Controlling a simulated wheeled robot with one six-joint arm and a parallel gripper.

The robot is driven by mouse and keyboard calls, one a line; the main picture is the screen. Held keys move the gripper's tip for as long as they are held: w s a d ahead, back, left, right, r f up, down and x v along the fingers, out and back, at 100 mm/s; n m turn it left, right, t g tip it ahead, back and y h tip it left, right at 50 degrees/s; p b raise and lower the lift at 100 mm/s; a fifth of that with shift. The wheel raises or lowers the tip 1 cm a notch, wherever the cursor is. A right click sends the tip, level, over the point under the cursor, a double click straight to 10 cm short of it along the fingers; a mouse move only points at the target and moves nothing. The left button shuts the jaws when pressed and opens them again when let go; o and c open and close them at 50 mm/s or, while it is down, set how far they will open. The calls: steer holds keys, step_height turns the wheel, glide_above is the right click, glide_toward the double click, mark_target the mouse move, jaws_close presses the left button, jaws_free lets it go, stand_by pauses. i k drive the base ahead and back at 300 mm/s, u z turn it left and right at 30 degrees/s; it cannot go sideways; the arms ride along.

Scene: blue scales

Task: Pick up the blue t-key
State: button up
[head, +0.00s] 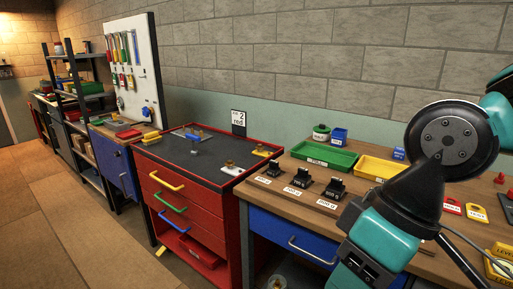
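A small blue piece (196,138) lies on the dark top of the red drawer cabinet (212,151), near its back. It may be the blue t-key, but it is too small for me to tell its shape. Small grey and brass-coloured pieces are close to it. My teal and black arm fills the right side of the head view, in front of the wooden bench. I cannot make out my gripper's fingers, and nothing held shows.
The wooden bench (262,184) to the right of the cabinet carries a green tray (322,155), a yellow tray (378,168), a blue box (338,137) and several black blocks. A white tool board (143,75) stands behind the left bench. Open floor (75,225) lies at the left.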

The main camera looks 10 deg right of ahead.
mark_target(195, 152)
steer(key=u, duration=0.45)
steer(key=i, duration=0.7)
steer(key=u, duration=1.05)
steer(key=i, duration=2.35)
steer(key=z, duration=0.75)
steer(key=i, duration=0.25)
steer(key=z, duration=0.15)
